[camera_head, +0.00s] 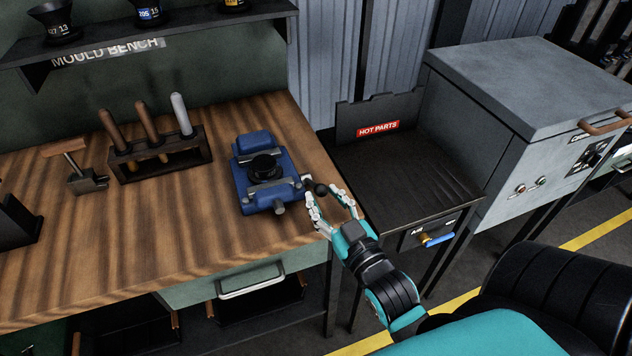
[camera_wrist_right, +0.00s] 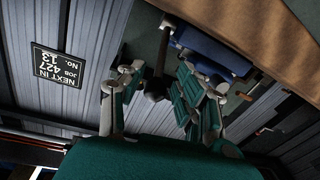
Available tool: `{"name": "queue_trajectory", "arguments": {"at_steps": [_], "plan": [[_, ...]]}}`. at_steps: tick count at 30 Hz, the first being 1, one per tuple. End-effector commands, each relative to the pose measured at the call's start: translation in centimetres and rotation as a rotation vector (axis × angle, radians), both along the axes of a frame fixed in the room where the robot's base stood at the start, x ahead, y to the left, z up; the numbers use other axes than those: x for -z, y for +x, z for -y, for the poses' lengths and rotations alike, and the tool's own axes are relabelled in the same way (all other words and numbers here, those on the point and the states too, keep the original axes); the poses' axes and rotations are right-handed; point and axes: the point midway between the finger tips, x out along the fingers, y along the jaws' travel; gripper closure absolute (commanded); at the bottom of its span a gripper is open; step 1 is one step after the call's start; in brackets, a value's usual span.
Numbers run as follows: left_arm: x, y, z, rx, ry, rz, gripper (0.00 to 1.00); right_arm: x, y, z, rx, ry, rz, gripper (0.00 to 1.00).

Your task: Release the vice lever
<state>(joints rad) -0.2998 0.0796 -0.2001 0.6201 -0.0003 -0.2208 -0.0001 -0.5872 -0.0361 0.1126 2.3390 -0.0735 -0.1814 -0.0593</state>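The blue vice (camera_head: 251,190) is on the wooden bench near its right edge, with a dark round part (camera_head: 264,164) between its jaws. Its lever, with a black ball knob (camera_head: 320,188), points right, past the bench edge. In the right wrist view the lever knob (camera_wrist_right: 155,91) hangs on a dark rod beside the blue vice body (camera_wrist_right: 212,46). My right gripper (camera_head: 325,196) is at the knob. Its fingers are apart, one on each side of the knob, with gaps visible in the right wrist view (camera_wrist_right: 155,76). My left gripper is out of view.
A tool rack (camera_head: 160,157) with several handled tools and a small wood-handled tool (camera_head: 85,180) stand left of the vice. The dark hot parts table (camera_head: 405,175) is to the right, then a grey cabinet (camera_head: 530,90). A shelf (camera_head: 180,28) overhangs the bench's back.

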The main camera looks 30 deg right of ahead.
Motion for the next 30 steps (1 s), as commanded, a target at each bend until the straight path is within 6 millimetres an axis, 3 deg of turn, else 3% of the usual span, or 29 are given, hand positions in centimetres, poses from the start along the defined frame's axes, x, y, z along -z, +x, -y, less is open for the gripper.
{"name": "queue_trajectory", "arguments": {"at_steps": [7, 19, 27, 30], "plan": [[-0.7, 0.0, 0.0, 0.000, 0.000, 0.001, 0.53, -0.1, 3.4, 0.5, 0.000, 0.000, 0.001, 0.66], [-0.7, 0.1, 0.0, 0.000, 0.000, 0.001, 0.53, 0.0, 4.2, 0.5, 0.000, 0.000, -0.001, 0.66], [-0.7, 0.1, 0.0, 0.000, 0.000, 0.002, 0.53, 0.0, 4.2, 0.5, 0.000, 0.000, 0.000, 0.98], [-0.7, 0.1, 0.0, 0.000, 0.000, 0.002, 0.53, 0.0, 4.2, 0.5, 0.000, 0.000, 0.000, 1.00]]}}
